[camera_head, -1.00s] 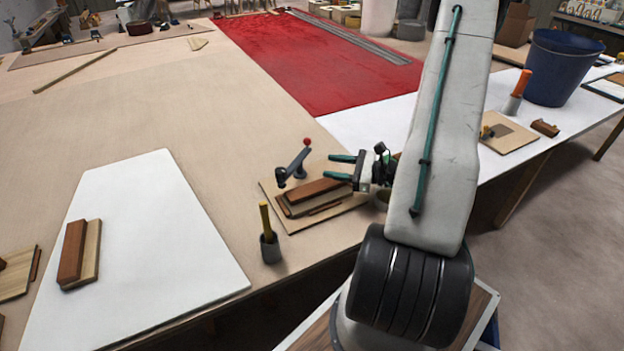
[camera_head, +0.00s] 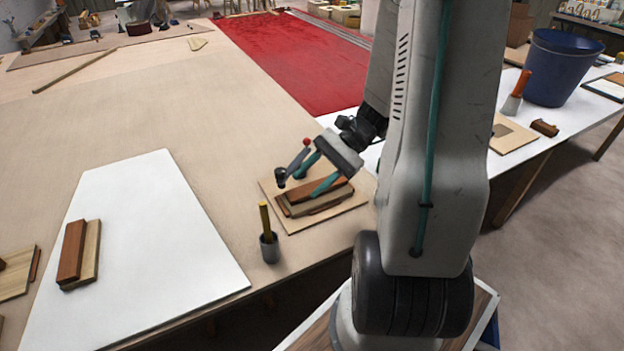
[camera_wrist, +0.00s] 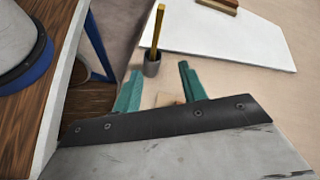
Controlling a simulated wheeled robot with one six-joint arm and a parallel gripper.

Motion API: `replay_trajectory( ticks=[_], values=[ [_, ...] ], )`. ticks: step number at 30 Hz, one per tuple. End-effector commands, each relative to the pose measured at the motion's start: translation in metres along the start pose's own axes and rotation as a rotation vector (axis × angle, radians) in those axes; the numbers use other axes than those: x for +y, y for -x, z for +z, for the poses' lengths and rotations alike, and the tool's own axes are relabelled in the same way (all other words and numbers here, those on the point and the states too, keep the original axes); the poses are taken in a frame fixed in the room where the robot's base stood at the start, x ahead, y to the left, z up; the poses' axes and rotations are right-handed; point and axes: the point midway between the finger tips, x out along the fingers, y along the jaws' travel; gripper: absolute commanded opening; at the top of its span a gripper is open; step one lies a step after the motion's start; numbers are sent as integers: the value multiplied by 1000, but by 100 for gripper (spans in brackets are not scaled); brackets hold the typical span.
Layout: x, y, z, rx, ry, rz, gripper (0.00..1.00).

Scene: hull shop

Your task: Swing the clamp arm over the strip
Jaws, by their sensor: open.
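The clamp (camera_head: 281,176) stands on a light board (camera_head: 275,217) at the table's front edge. Its grey arm slants up and right to a red ball knob (camera_head: 306,142). The reddish-brown strip (camera_head: 338,193) lies with paler wood in a stack on the board, right of the clamp's dark end. My gripper (camera_head: 312,176), with green fingers, is open over the board. One finger is close to the clamp arm, the other over the strip; contact cannot be told. The wrist view shows the open gripper (camera_wrist: 160,78) but no clear clamp.
A grey cup (camera_head: 269,248) with a yellow stick stands left of the board; it also shows in the wrist view (camera_wrist: 152,66). A white panel (camera_head: 150,270) with wood blocks (camera_head: 73,252) lies further left. A blue bucket (camera_head: 565,65) stands at the right.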

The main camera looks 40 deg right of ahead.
Motion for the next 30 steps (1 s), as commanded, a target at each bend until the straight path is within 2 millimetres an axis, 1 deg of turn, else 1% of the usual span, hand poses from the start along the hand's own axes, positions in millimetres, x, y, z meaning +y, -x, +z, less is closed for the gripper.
replay_trajectory(
  ticks=[1,3,9,14,21,22,23,24,26,29,30],
  values=[
    [1,-2,8,15,29,43,42],
    [3,-3,15,32,60,92,42],
    [8,-6,30,64,119,187,42],
    [10,-6,34,74,136,214,42],
    [10,-6,34,74,137,216,42],
    [10,-6,34,74,137,216,36],
    [10,-6,34,75,138,217,28],
    [10,-6,35,77,142,221,17],
    [9,-8,39,84,160,239,0],
    [8,-11,54,115,229,306,0],
    [7,-13,63,133,271,346,0]
  ],
)
